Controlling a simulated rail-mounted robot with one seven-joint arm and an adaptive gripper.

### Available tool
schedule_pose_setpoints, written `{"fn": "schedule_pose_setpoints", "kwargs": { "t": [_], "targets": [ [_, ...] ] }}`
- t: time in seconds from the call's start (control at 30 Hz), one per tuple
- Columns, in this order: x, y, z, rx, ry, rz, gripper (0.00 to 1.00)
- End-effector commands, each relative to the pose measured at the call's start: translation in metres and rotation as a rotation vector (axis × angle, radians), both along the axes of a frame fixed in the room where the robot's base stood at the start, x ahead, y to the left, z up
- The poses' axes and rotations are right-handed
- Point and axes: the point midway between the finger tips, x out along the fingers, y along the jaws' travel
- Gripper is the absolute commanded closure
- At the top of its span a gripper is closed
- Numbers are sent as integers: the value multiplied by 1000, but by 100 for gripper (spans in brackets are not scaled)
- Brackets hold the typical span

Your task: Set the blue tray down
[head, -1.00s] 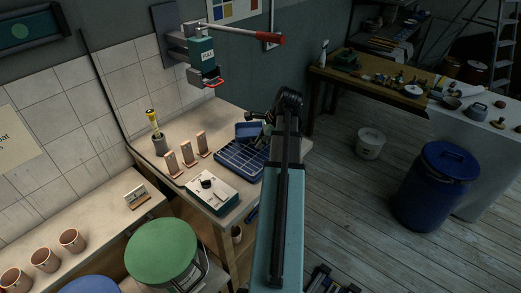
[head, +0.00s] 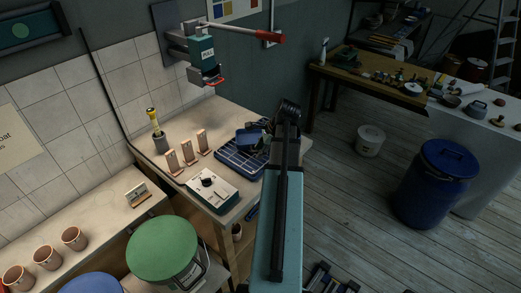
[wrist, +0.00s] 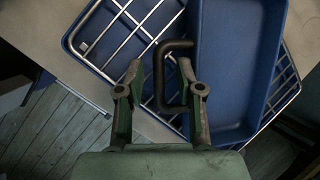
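The blue tray (head: 247,138) is a small open bin with a dark handle (wrist: 159,78) on its side. It lies over the far part of the blue wire rack (head: 232,165), seemingly resting on it. In the wrist view, the empty blue tray (wrist: 236,65) covers the right part of the wire rack (wrist: 103,45). My gripper (wrist: 160,66) has its fingers apart, one on each side of the handle bar, with gaps visible on both sides. In the head view, my arm hides part of the gripper and the tray's right side.
A white-and-teal box (head: 211,188) stands just before the rack. Several upright wooden pieces (head: 187,150) and a yellow-handled tool in a cup (head: 159,140) stand to the left. A lever press (head: 204,60) hangs on the wall above.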

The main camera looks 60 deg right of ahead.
Motion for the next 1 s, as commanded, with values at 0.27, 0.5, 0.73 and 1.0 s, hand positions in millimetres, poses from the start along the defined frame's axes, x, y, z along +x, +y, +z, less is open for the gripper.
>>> {"fn": "schedule_pose_setpoints", "kwargs": {
  "t": [0.27, 0.5, 0.73, 1.0],
  "targets": [
    [-1, 0, 1, 0, 0, 0, 64],
    [-8, -3, 19, -2, -1, 0, 64],
    [-24, -8, 53, -3, -1, -1, 64],
    [-41, -13, 91, -2, -1, -1, 64]
  ]
}}
